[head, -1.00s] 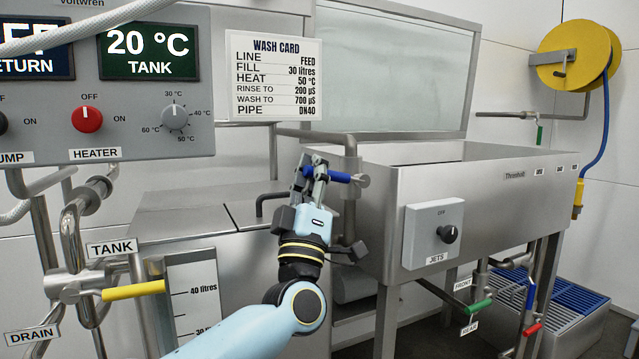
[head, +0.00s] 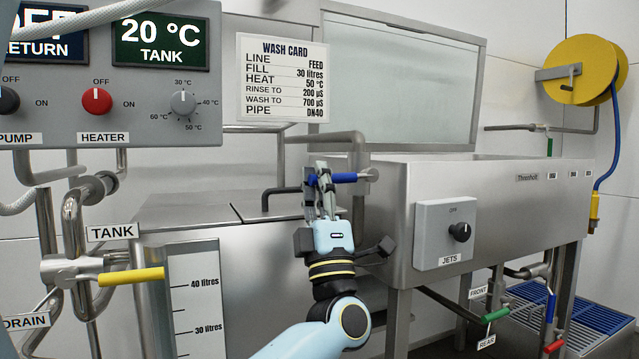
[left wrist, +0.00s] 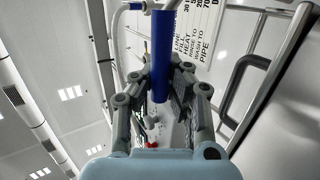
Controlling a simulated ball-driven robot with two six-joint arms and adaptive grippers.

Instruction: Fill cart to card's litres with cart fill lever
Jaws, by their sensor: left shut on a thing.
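The wash card (head: 283,78) hangs at upper middle in the head view and reads FILL 30 litres. The cart's level gauge (head: 196,300) shows 40 and 30 litre marks; I cannot make out a liquid level. The blue-handled lever (head: 345,177) sticks out level from the steel pipe above the cart lid. My left gripper (head: 323,182) is shut on its blue handle, which also shows between the fingers in the left wrist view (left wrist: 162,50). The fingers hide part of the handle. My right gripper is not in view.
A control panel (head: 95,105) with a red heater knob is at upper left, and its display reads 20 °C TANK. A yellow-handled valve (head: 130,276) is labelled TANK. The steel sink (head: 400,215) with a JETS box (head: 445,232) stands to the right of my arm.

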